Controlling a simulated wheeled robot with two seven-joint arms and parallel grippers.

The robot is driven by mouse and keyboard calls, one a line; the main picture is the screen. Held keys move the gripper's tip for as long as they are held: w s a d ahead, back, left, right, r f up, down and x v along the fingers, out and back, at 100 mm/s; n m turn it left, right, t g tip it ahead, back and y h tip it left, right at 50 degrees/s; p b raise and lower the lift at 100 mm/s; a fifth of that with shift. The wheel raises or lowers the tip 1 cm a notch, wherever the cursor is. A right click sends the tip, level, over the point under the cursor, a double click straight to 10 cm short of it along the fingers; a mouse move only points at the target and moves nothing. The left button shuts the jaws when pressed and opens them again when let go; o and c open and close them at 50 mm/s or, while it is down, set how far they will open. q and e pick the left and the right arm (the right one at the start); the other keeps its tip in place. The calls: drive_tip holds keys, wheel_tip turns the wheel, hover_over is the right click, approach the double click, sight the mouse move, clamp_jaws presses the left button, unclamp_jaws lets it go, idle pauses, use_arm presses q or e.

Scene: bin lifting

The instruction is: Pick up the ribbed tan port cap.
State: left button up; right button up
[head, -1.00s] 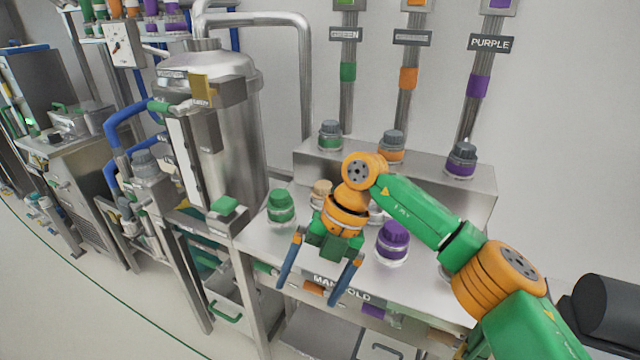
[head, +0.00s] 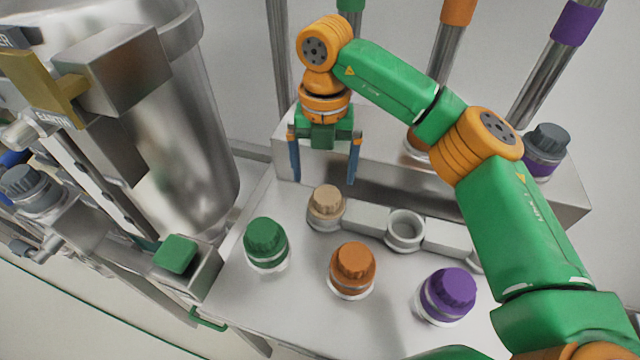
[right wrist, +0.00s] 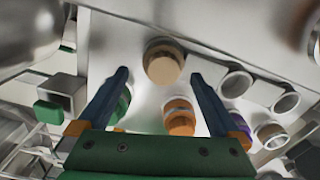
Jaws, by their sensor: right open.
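The ribbed tan port cap (head: 326,205) sits on a port at the back left of the steel bench, left of a row of open white ports. My right gripper (head: 323,181) is open and empty, its blue fingers pointing down above and just behind the cap in the head view. In the right wrist view the tan cap (right wrist: 164,63) shows round, near the gap between the two fingertips (right wrist: 160,76). I see no contact between fingers and cap. My left gripper is not in view.
A green cap (head: 266,243), an orange cap (head: 352,264) and a purple cap (head: 448,293) stand in front on the bench. An open port (head: 405,230) lies to the right. A raised steel step (head: 400,186) is behind; a large tank (head: 180,150) stands left.

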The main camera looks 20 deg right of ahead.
sight(327, 194)
drive_tip(key=s+f, duration=0.1)
drive_tip(key=s+f+p, duration=0.1)
drive_tip(key=shift+d+f, duration=0.2)
drive_tip(key=shift+f, duration=0.1)
drive_tip(key=shift+w+f, duration=0.2)
drive_tip(key=shift+f, duration=0.4)
drive_tip(key=shift+w+f, duration=0.15)
drive_tip(key=shift+f, duration=0.4)
drive_tip(key=shift+w+f, duration=0.1)
drive_tip(key=shift+w, duration=0.1)
drive_tip(key=shift+s, duration=0.15)
drive_tip(key=c, duration=0.7)
clamp_jaws()
